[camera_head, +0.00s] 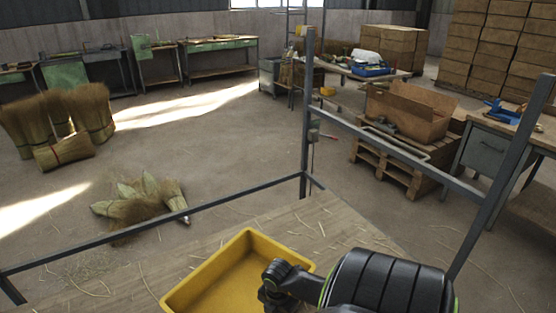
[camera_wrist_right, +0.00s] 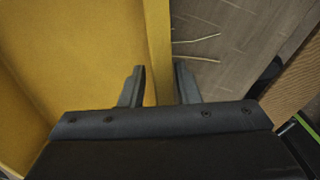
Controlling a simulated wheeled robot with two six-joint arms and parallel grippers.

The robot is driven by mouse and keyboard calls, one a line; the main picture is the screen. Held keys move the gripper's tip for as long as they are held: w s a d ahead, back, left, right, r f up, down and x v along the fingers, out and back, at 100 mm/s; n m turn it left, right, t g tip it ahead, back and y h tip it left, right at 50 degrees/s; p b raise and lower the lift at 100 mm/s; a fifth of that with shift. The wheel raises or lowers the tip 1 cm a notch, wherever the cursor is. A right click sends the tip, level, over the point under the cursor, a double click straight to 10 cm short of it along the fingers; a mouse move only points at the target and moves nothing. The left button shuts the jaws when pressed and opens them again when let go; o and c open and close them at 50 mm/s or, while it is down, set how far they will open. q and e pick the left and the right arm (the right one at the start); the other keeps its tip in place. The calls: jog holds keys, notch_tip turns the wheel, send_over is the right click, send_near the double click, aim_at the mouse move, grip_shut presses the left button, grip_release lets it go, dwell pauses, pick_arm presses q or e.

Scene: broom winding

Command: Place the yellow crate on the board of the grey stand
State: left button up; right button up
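The yellow crate (camera_head: 205,270) rests on a wooden surface (camera_head: 305,225) at the bottom of the head view, cut off by the lower edge. It looks empty. My right gripper (camera_wrist_right: 160,85) is at its right-hand wall. In the right wrist view the crate wall (camera_wrist_right: 158,40) passes between the two fingers, one inside the crate and one outside. I cannot tell whether both fingers press on it. My left gripper is not in view. A grey metal frame (camera_head: 307,130) with posts and rails stands around the wooden surface. I cannot tell whether it belongs to the grey stand.
Loose straw lies on the wooden surface. Broom heads (camera_head: 145,200) lie on the floor beyond, and upright bundles (camera_head: 65,125) stand at the left. A pallet (camera_head: 388,170) carries a cardboard box (camera_head: 410,110) at the right. The floor between is mostly clear.

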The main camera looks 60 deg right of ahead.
notch_tip(320, 180, up, 11)
jog(key=shift+f, duration=0.2)
jog(key=shift+s+f, duration=0.1)
dwell(0.6)
